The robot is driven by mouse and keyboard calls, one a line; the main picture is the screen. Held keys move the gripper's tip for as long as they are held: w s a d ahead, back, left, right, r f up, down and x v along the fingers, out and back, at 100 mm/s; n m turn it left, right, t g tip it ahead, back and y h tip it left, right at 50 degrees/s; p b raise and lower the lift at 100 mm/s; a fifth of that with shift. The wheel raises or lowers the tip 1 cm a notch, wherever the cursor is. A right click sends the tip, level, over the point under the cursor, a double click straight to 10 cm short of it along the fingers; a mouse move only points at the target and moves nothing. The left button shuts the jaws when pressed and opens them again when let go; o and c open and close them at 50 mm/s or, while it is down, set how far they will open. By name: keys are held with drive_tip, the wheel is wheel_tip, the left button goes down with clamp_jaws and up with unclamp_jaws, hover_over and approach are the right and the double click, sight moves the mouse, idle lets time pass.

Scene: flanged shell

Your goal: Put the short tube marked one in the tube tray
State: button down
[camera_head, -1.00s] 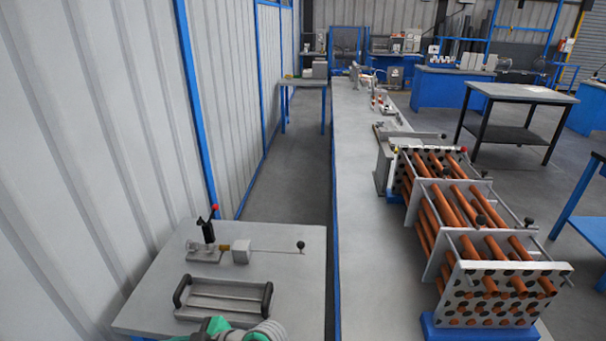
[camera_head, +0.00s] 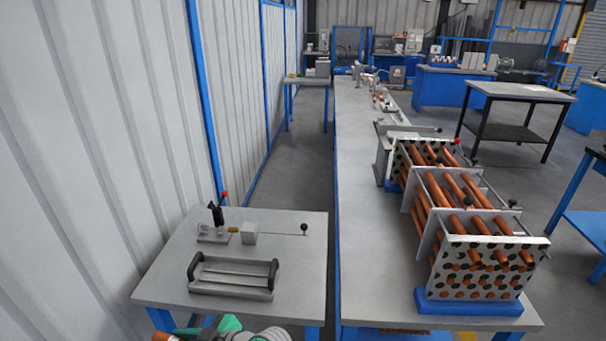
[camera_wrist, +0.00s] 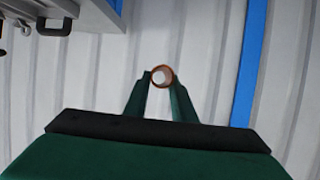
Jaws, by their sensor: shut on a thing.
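In the wrist view my gripper (camera_wrist: 161,88) is shut on a copper-coloured short tube (camera_wrist: 161,69), seen end-on as a ring between the green fingertips. Any mark on it cannot be read. In the head view part of my arm and a copper end show at the bottom edge, left of centre. The tube tray (camera_head: 233,292), a grey tray with two black handles, lies on the small table to the left, beyond my gripper. It looks empty.
The small grey table (camera_head: 290,262) also bears a clamp (camera_head: 215,225) with a red-tipped lever and a block with a rod. On the long bench (camera_head: 370,270) to the right stands a flanged rack of copper tubes (camera_head: 470,253). A corrugated wall (camera_head: 90,130) is at left.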

drive_tip(key=w+d+f+m+t+h, duration=0.6)
drive_tip(key=w+d+f+m+t, duration=0.3)
drive_tip(key=d+f, duration=0.55)
drive_tip(key=s+d+f+m+h, duration=0.3)
drive_tip(key=d+f, duration=0.4)
drive_tip(key=s+d+f+m+t+h, duration=0.1)
drive_tip(key=s+d+f+m+h, duration=0.2)
drive_tip(key=d+f, duration=0.5)
drive_tip(key=shift+s+f+h, duration=0.2)
drive_tip(key=shift+s+h, duration=0.05)
drive_tip(key=shift+h, duration=0.25)
